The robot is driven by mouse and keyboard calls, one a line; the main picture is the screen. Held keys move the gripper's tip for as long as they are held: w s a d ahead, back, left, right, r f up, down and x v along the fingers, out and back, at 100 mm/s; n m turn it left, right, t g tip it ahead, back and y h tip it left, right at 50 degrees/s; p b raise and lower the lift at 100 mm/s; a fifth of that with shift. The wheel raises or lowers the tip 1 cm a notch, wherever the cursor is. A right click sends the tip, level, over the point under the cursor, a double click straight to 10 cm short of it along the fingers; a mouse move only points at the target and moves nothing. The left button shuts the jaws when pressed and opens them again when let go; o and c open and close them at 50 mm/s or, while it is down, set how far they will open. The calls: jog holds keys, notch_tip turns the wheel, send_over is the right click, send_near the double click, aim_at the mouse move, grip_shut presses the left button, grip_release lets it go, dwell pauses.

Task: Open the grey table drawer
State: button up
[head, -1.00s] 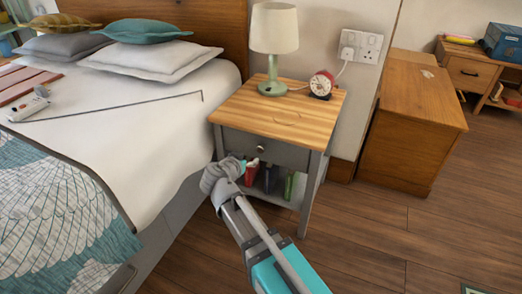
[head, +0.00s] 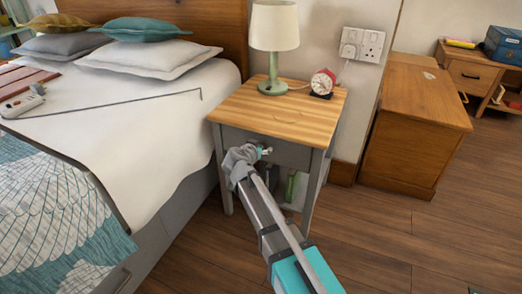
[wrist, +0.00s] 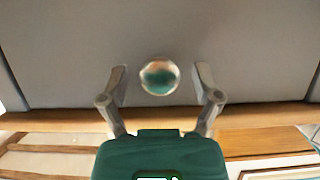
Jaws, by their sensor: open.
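The grey table drawer (head: 291,155) is in the bedside table under its wooden top, and it looks shut. In the wrist view its grey front (wrist: 60,55) fills the upper part, with a round shiny knob (wrist: 159,76) in the middle. In the wrist view my gripper (wrist: 160,80) is open, with one finger on each side of the knob and a gap on both sides. I cannot tell exactly how deep the fingertips reach.
On the bedside table top (head: 290,115) stand a green lamp (head: 272,75) and a red alarm clock (head: 322,83). The bed (head: 150,110) is close on the left. A wooden cabinet (head: 415,135) stands to the right. The floor (head: 390,240) in front is clear.

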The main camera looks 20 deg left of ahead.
jog(key=shift+w, duration=0.1)
grip_shut()
jog(key=shift+d, duration=0.1)
dwell(0.4)
